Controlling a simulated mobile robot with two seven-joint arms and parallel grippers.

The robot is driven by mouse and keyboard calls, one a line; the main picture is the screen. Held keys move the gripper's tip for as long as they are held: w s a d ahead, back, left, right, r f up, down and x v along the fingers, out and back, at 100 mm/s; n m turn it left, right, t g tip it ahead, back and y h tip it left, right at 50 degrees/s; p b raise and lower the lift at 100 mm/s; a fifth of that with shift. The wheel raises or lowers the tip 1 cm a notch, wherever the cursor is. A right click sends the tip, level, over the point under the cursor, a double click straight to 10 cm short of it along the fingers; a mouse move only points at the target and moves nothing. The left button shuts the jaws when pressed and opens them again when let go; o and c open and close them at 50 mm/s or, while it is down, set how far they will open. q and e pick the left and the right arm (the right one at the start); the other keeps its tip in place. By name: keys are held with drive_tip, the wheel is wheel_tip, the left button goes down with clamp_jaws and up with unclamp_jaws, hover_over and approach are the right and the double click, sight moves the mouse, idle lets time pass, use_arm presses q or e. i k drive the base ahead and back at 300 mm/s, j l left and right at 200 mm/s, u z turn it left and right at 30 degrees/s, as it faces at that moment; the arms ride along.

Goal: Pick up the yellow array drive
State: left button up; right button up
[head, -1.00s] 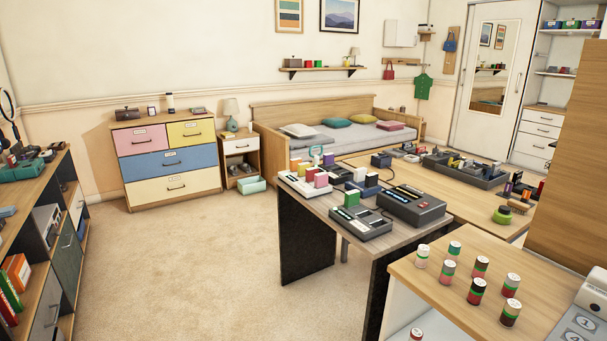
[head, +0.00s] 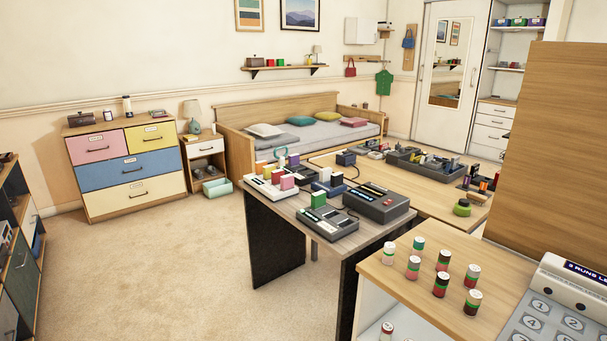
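On the dark-legged desk (head: 290,205), a pale dock (head: 262,188) holds several small upright blocks. One at its back left looks yellow-orange (head: 261,167); it is too small to tell for sure whether it is the yellow array drive. Pink (head: 287,183) and white blocks stand close to it. A dark box-shaped device (head: 376,204) is to the right. Neither of my grippers is in view.
A wooden counter (head: 420,302) with several small striped cylinders and a numbered keypad machine (head: 560,310) fills the lower right. A tall wooden panel (head: 560,150) rises behind it. Open carpet (head: 170,270) lies left of the desk, up to dark shelving (head: 20,240).

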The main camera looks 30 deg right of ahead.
sight(267, 169)
drive_tip(key=i+z, duration=0.3)
drive_tip(key=i, duration=0.15)
drive_tip(key=i+j+z, duration=0.15)
drive_tip(key=i+z, duration=0.15)
drive_tip(key=i, duration=0.15)
drive_tip(key=i+j+z, duration=0.25)
drive_tip(key=i, duration=0.2)
